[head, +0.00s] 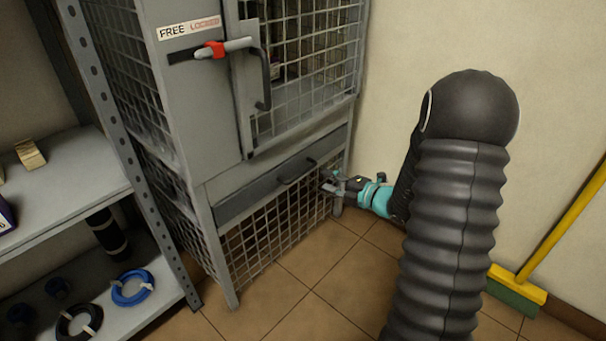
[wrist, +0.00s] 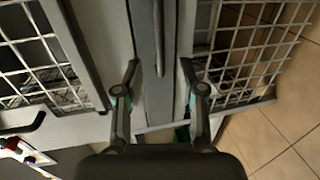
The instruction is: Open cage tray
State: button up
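The cage tray (head: 245,196) is a grey drawer front below the cage door, and it looks shut. Its dark bar handle (head: 297,172) sits on the front. My gripper (head: 330,184) is at the right end of the tray front, to the right of the handle. In the wrist view my gripper (wrist: 159,68) is open, with its two fingers apart and nothing held. The tray front (wrist: 147,85) runs up the picture between the fingers. The handle (wrist: 159,35) shows ahead, roughly centred between the fingertips. I cannot tell whether any finger touches the tray.
The cage door (head: 310,60) above has a red-marked latch (head: 214,49), a FREE/LOCKED label and a door handle (head: 265,80). A metal shelf (head: 70,190) stands left. A wall is close on the right, with a yellow broom (head: 565,225). Tiled floor in front is clear.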

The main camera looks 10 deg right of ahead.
aim_at(303, 171)
jog(key=b+x, duration=0.1)
jog(key=x, duration=0.9)
grip_shut()
